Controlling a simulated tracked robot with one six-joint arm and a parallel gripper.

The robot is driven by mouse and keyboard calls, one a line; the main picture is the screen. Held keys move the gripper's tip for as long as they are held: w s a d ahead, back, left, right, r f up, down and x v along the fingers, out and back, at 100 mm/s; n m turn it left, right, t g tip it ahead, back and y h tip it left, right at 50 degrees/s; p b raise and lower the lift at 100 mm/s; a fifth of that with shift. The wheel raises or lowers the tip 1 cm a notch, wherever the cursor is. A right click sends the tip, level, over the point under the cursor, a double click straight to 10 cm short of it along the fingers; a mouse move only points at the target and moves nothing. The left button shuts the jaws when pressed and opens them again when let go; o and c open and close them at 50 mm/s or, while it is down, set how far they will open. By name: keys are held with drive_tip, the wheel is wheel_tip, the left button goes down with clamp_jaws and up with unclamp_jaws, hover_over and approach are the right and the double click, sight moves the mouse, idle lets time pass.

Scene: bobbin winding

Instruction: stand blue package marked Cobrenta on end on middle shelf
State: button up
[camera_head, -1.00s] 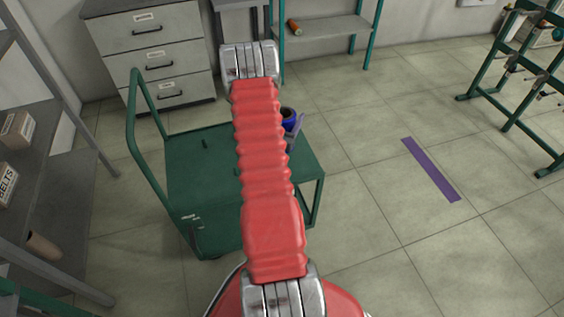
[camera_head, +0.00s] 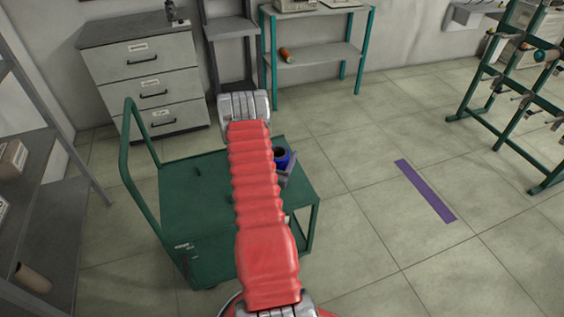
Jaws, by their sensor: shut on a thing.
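A blue round package (camera_head: 282,157) with a dark open core shows just right of my red arm, over the far right part of the green cart. My arm hides its left side, and I cannot read any marking on it. A grey part of my gripper (camera_head: 288,173) shows beside and below the package; the rest is hidden behind the arm. The gripper is shut on the package. I cannot tell how far above the cart it is. A grey shelf rack (camera_head: 50,205) stands at the left edge, with shelves at different heights.
The green cart (camera_head: 180,215) with a tall handle stands ahead. A brown tube (camera_head: 33,277) and boxes (camera_head: 10,160) are on the left rack. Behind are a drawer cabinet (camera_head: 145,62) and a teal-framed shelf (camera_head: 318,55) with an orange roll.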

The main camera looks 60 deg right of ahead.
drive_tip(key=shift+f, duration=2)
drive_tip(key=o, duration=1.2)
drive_tip(key=shift+o, duration=0.2)
drive_tip(key=s+a, duration=0.1)
drive_tip(key=a, duration=1.2)
drive_tip(key=shift+a+f, duration=0.2)
drive_tip(key=shift+a, duration=0.2)
drive_tip(key=shift+s, duration=0.2)
